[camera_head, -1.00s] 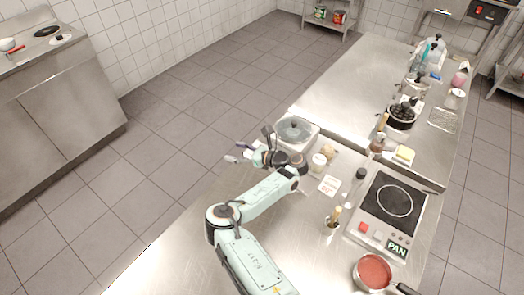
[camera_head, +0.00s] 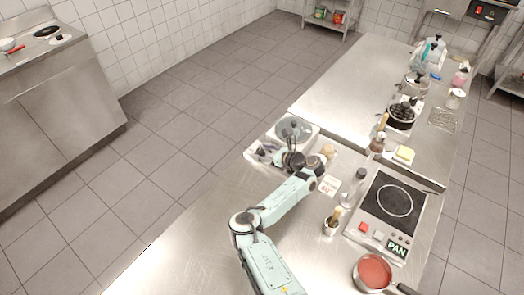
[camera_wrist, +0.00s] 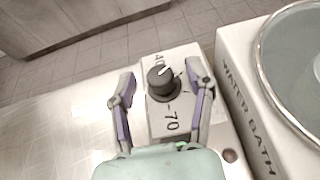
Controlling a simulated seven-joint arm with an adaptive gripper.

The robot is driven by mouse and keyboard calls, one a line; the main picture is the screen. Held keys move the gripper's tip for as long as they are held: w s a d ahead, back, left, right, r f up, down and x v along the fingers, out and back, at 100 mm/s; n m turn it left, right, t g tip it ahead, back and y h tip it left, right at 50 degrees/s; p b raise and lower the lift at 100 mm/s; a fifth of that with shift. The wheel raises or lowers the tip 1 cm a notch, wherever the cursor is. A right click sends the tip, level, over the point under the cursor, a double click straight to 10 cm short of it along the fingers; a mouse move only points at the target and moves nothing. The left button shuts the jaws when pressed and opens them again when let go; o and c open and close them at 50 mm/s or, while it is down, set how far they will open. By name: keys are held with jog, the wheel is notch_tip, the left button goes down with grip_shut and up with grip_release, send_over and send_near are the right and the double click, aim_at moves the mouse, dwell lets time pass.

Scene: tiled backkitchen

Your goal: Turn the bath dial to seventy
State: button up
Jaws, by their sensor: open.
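The bath dial is a dark round knob (camera_wrist: 163,83) with a white pointer line, on a pale box beside the water bath. In the wrist view the pointer aims up and to the right. My gripper (camera_wrist: 160,82) is open, with one finger on each side of the knob. I cannot tell whether either finger touches it.
A small jar and a printed card (camera_head: 329,185) lie right of my wrist. A hob (camera_head: 394,200), a bottle (camera_head: 357,184) and a pan of red sauce (camera_head: 373,271) are farther right. The counter's left front part (camera_head: 190,240) is clear.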

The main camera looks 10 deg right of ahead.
grip_shut()
jog(key=shift+a+m+t+h, duration=0.1)
jog(key=shift+m+t+h, duration=0.2)
jog(key=shift+m+t, duration=0.1)
jog(key=m+t+h, duration=0.1)
jog(key=h, duration=0.1)
jog(key=m+h, duration=0.1)
jog(key=m, duration=0.1)
jog(key=shift+s+a+m+t+h, duration=0.2)
jog(key=shift+m+t+h, duration=0.1)
jog(key=shift+t+h, duration=0.1)
jog(key=m+h, duration=0.6)
jog(key=h, duration=0.1)
jog(key=shift+w+a+t, duration=0.1)
jog(key=shift+a+t, duration=0.2)
jog(key=m+g+h, duration=0.1)
jog(key=m+h, duration=0.2)
jog(key=m+g+h, duration=0.1)
jog(key=m+h, duration=0.1)
jog(key=h, duration=0.1)
jog(key=shift+w+a+m+g, duration=0.1)
jog(key=shift+w+m+g, duration=0.05)
jog(key=shift+m+g, duration=0.25)
jog(key=m+g+h, duration=0.3)
jog(key=m+g, duration=0.1)
jog(key=shift+w+m+h, duration=0.1)
jog(key=shift+m+h, duration=0.3)
jog(key=shift+g, duration=0.3)
